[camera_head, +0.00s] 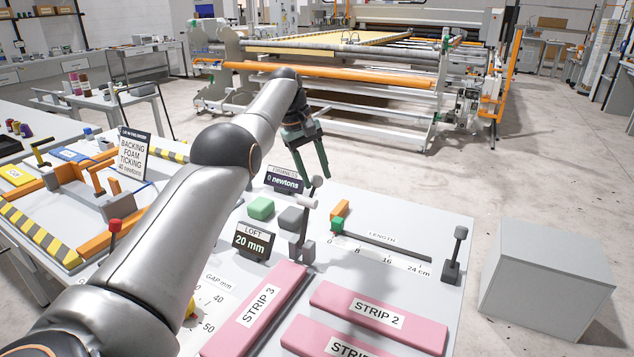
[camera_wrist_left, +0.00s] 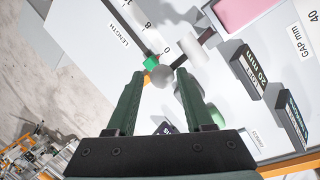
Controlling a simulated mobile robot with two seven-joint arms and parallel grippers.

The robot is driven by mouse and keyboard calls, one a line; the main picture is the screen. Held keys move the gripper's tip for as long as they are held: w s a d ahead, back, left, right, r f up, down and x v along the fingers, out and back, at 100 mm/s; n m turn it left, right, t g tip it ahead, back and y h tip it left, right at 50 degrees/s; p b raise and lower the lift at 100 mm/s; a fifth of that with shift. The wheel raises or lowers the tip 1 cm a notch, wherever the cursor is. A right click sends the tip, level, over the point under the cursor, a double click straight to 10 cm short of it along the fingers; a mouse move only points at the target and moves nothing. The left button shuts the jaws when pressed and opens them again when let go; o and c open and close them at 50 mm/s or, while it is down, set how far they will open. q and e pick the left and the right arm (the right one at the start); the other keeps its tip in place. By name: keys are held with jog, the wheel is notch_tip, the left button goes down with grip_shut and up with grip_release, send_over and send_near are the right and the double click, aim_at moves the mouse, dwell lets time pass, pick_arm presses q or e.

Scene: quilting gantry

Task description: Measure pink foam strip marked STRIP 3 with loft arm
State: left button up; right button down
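The pink foam strip marked STRIP 3 (camera_head: 246,333) lies on the white table, its far end close to the loft gauge. The loft arm (camera_head: 305,202) is grey with a pale ball knob (camera_head: 316,181); the LOFT display (camera_head: 253,241) reads 20 mm. My left gripper (camera_head: 315,174) points down at the ball knob. In the left wrist view the fingers (camera_wrist_left: 160,75) stand apart with the grey ball (camera_wrist_left: 163,78) showing between their tips; contact is not clear. A pink strip end (camera_wrist_left: 238,12) shows at that view's top. My right gripper is not in view.
STRIP 2 (camera_head: 420,333) and another pink strip (camera_head: 300,335) lie to the right. A firmness display (camera_head: 284,179) reads 0 newtons. A grey box (camera_head: 545,280) stands right of the table.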

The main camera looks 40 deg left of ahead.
pick_arm(q)
jog(key=p+v, duration=0.3)
jog(key=v, duration=0.9)
jog(key=shift+s+d, duration=0.3)
